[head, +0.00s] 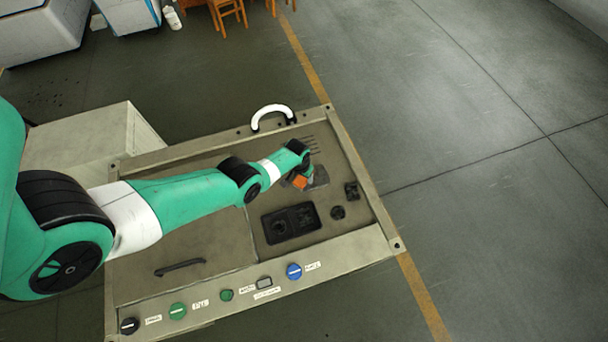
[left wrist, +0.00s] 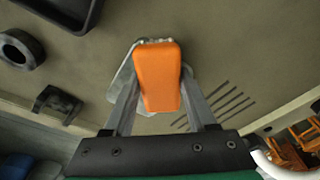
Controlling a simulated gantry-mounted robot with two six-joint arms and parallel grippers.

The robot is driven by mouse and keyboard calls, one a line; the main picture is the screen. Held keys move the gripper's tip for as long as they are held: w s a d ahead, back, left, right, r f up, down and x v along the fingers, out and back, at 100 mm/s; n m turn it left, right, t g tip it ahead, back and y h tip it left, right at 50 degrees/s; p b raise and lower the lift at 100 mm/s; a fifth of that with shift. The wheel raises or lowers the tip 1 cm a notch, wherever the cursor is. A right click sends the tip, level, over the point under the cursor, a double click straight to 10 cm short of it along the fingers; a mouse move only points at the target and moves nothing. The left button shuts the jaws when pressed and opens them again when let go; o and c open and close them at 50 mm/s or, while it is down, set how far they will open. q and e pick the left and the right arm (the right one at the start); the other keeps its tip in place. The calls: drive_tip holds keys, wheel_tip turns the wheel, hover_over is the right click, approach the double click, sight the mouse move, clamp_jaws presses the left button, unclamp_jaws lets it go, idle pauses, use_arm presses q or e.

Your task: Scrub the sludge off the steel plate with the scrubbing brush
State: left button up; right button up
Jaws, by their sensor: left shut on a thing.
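My left gripper (head: 299,177) is over the right part of the workbench and shut on an orange scrubbing brush (head: 299,183). In the left wrist view the brush (left wrist: 158,78) stands between the two fingers (left wrist: 160,85), its orange body facing the camera. A grey steel plate (head: 321,176) lies on the bench top beneath and beside the brush. Part of the plate (left wrist: 124,82) shows behind the brush in the left wrist view. The brush hides much of the plate, and I cannot make out the sludge or whether the bristles touch. My right gripper is not in view.
A black tray (head: 291,223) with round recesses sits in front of the plate. A dark ring (head: 338,212) and a small black block (head: 351,191) lie to its right. A white curved handle (head: 272,113) rises at the back edge. Knobs line the front edge.

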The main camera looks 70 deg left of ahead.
use_arm(q)
drive_tip(key=shift+s, duration=0.45)
drive_tip(key=shift+s+r+p, duration=0.35)
drive_tip(key=shift+r+p, duration=0.1)
drive_tip(key=shift+p, duration=0.15)
drive_tip(key=r, duration=0.1)
drive_tip(key=w+p, duration=0.1)
drive_tip(key=r, duration=0.1)
drive_tip(key=shift+w+a+r+p, duration=0.25)
drive_tip(key=shift+r+p, duration=0.05)
drive_tip(key=shift+r, duration=0.05)
drive_tip(key=shift+s+d+r+p, duration=0.1)
drive_tip(key=shift+s+r+p, duration=0.1)
drive_tip(key=shift+r+p, duration=0.5)
wheel_tip(320, 180, up, 3)
drive_tip(key=p, duration=0.3)
drive_tip(key=shift+r, duration=0.1)
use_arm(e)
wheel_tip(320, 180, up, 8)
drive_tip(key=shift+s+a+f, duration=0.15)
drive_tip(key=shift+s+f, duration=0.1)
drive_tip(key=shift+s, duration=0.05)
